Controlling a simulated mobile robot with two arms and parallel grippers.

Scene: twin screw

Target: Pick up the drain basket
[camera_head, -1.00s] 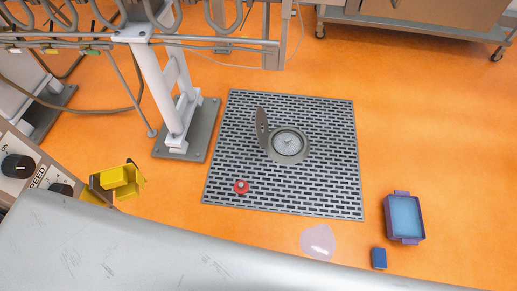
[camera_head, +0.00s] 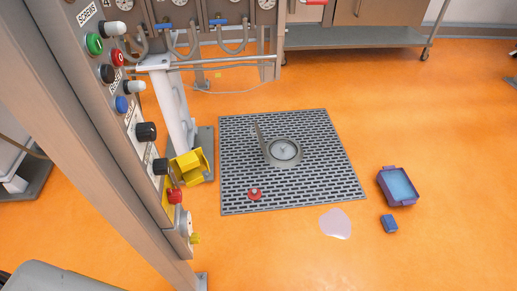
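A round floor drain (camera_head: 284,151) sits in the middle of a dark slotted floor grate (camera_head: 318,125). Its hinged lid (camera_head: 260,140) stands upright at its left side. A round metal piece shows inside the drain opening; I cannot tell whether it is the drain basket. Neither of my grippers is in view.
A control panel post (camera_head: 120,120) blocks the left side. A red object (camera_head: 254,194) lies on the grate. A pink puddle (camera_head: 335,223), purple tray (camera_head: 384,184) and blue block (camera_head: 389,224) are on the orange floor to the right. A cart (camera_head: 350,37) stands behind.

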